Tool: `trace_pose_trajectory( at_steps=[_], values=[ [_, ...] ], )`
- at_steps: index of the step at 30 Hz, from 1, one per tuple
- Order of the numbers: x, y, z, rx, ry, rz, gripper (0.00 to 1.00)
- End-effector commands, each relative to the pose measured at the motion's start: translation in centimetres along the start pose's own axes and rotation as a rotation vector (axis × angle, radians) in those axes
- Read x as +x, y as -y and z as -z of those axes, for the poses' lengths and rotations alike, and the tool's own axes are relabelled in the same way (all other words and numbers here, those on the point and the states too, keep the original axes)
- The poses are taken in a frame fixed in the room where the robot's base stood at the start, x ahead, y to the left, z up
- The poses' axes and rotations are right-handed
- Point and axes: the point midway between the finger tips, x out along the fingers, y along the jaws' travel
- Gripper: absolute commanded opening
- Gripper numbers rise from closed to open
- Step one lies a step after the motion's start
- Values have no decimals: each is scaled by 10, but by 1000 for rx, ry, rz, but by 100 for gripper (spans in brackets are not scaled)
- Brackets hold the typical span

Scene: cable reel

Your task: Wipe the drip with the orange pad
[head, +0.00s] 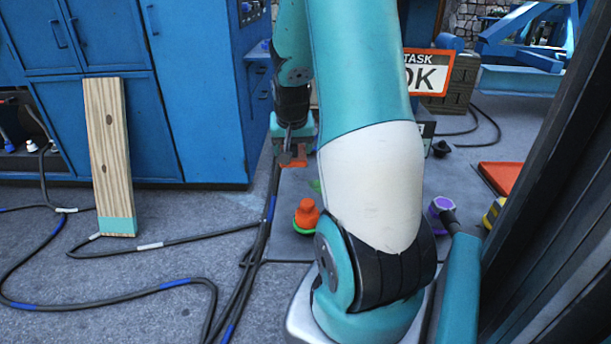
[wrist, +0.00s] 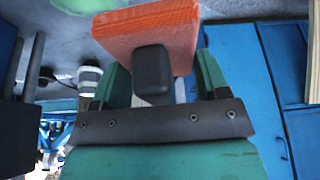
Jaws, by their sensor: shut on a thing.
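My gripper (head: 291,148) is shut on the orange pad (head: 292,163), low over the floor beyond my arm. In the wrist view, the gripper (wrist: 152,78) holds the pad (wrist: 150,27) by a dark block on its back. The green drip (head: 315,186) is a small patch on the grey floor, partly hidden by my arm. In the wrist view the drip (wrist: 76,4) is cut off by the top edge, left of the pad. The pad appears apart from the drip; whether it touches the floor, I cannot tell.
An orange knob-shaped object (head: 306,214) with a green base stands near the drip. A purple object (head: 440,205) is to the right. Black cables (head: 262,225) run along the floor at left. A wooden plank (head: 110,155) leans on blue cabinets (head: 205,90). A TASK OK sign (head: 427,73) stands behind.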

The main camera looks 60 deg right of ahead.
Motion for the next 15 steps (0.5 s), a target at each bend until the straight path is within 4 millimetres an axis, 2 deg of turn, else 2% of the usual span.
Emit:
trace_pose_trajectory(
  at_steps=[1, 6, 11, 15],
  values=[
    [11, -12, -2, 35, -2, -13, 40],
    [12, -31, -1, 91, -1, -35, 40],
    [16, -33, -3, 95, 0, -37, 40],
    [28, -32, -8, 94, 0, -36, 40]
  ],
)
